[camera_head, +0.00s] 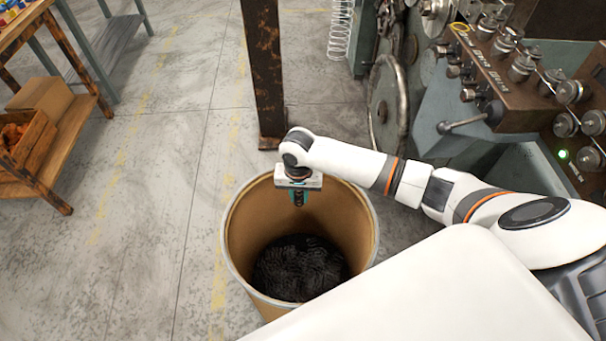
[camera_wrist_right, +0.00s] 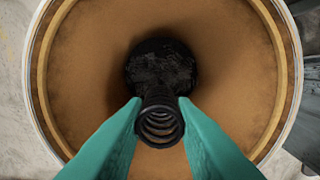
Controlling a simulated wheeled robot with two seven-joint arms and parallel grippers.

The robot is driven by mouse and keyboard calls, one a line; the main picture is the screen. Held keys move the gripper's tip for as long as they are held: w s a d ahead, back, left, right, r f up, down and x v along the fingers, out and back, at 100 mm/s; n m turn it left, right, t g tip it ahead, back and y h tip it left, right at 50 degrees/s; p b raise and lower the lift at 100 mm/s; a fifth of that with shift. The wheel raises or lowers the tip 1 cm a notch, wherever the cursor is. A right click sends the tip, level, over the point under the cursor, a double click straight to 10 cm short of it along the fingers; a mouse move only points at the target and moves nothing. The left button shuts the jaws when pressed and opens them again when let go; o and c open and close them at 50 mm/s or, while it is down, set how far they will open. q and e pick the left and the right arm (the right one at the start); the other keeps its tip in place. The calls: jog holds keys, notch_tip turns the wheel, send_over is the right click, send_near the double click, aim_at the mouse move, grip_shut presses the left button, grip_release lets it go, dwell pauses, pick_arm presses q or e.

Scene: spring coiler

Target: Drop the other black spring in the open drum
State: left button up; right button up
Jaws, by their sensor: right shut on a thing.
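The open drum (camera_head: 238,232) is a tan fibre drum with a pale rim, standing on the floor in the head view. Several black springs (camera_head: 298,268) lie in a heap at its bottom. My right gripper (camera_head: 299,198) points down over the drum's opening. It is shut on a black spring (camera_wrist_right: 160,122), which sits between the teal fingertips in the right wrist view. Below the spring, the drum's inner wall (camera_wrist_right: 90,75) and the dark heap (camera_wrist_right: 160,65) show. My left gripper is not in view.
A coiling machine (camera_head: 520,75) with rollers and a green light stands at the right. A rusty post (camera_head: 265,70) rises behind the drum. A wooden bench (camera_head: 60,125) with boxes is at the left. The concrete floor between bench and drum is clear.

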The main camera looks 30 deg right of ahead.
aim_at(298, 197)
jog(key=shift+m, duration=0.7)
jog(key=f+b, duration=0.1)
jog(key=b, duration=0.1)
jog(key=w+f+b, duration=0.1)
jog(key=f+b, duration=0.1)
jog(key=w+f+b, duration=0.1)
jog(key=f+b, duration=0.1)
jog(key=shift+d+f, duration=0.2)
jog(key=shift+d, duration=0.2)
jog(key=o, duration=1.1)
jog(key=shift+c, duration=0.2)
notch_tip(298, 197, up, 12)
jog(key=p, duration=0.1)
